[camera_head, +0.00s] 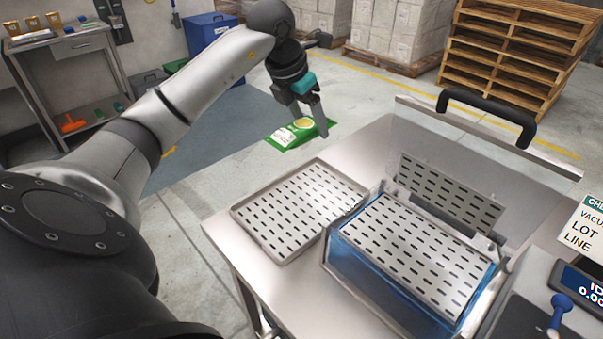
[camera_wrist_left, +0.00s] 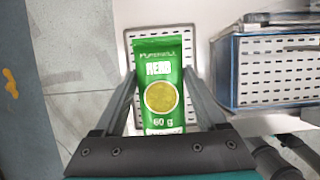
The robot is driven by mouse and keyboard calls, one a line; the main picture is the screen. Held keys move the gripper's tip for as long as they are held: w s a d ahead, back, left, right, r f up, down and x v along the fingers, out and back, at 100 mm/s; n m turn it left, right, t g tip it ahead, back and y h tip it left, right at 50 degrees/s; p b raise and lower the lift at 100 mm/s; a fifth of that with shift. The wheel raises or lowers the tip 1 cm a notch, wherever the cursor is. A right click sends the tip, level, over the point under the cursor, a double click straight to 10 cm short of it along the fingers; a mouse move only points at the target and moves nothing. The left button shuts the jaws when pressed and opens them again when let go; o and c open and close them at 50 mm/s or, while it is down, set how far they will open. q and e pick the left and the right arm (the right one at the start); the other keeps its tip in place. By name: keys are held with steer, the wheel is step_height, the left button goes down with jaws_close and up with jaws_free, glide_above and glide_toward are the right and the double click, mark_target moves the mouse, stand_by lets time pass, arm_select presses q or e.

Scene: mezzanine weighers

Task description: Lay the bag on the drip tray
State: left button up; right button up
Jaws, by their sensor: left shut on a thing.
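The green bag (camera_head: 285,136) has a white label panel and a round yellow window. My left gripper (camera_head: 308,120) is shut on it and holds it in the air, beyond the far edge of the drip tray in the head view. In the left wrist view the bag (camera_wrist_left: 163,72) lies between the two fingers, its printed face towards the camera. The drip tray (camera_head: 300,212) is a flat slotted metal tray on the steel table. In the left wrist view the tray (camera_wrist_left: 189,52) shows behind the bag, mostly hidden by it. My right gripper is in neither view.
A blue-sided tank with a slotted top (camera_head: 415,250) and a raised clear lid with a black handle (camera_head: 487,112) stand right of the tray. A scale display (camera_head: 583,290) is at the far right. The tray's top is bare.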

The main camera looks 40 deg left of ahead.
mark_target(312, 198)
arm_select(q)
steer(key=shift+w+f, duration=0.1)
steer(key=shift+f, duration=0.15)
step_height(312, 198, down, 19)
steer(key=b, duration=0.2)
steer(key=shift+f+b, duration=0.2)
steer(key=shift+b, duration=0.15)
steer(key=shift+f, duration=0.2)
steer(key=o, duration=1.3)
steer(key=shift+r, duration=0.15)
steer(key=shift+r, duration=0.2)
steer(key=p+v, duration=0.1)
steer(key=v, duration=1)
steer(key=shift+s+r+p, duration=0.25)
steer(key=shift+r+p, duration=0.1)
